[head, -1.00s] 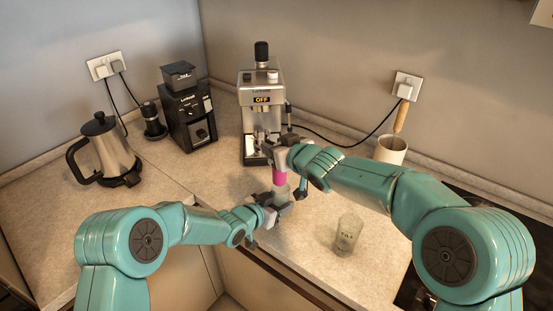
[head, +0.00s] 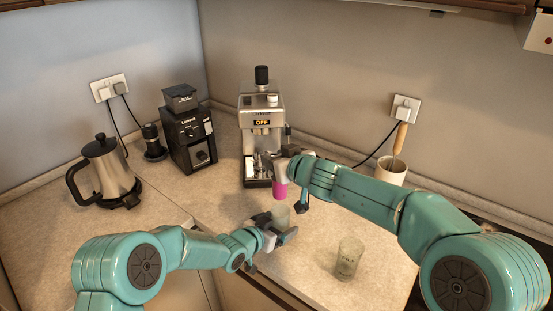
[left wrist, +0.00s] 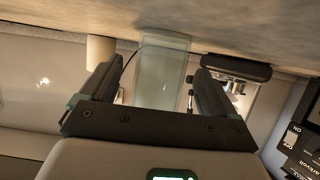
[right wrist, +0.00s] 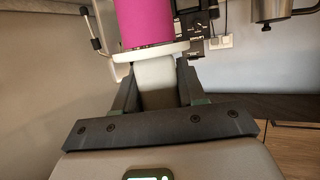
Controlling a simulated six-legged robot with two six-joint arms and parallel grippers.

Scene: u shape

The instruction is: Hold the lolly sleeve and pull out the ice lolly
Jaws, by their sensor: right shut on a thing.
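The pink ice lolly (head: 280,190) hangs upright from my right gripper (head: 282,158), which is shut on its pale handle (right wrist: 157,80). In the right wrist view the pink body (right wrist: 143,22) extends beyond the white collar. The translucent lolly sleeve (head: 281,213) is just below the lolly, with the lolly clear of its top. My left gripper (head: 279,235) is at the sleeve. In the left wrist view the sleeve (left wrist: 162,70) is between the spread fingers, with gaps on both sides. The sleeve appears to stand on the counter.
A clear tumbler (head: 348,259) stands to the right on the counter (head: 318,265). The espresso machine (head: 262,135) is behind the lolly. A grinder (head: 190,140) and kettle (head: 107,170) stand at left. A white pot (head: 391,172) holding a wooden-handled tool is at back right.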

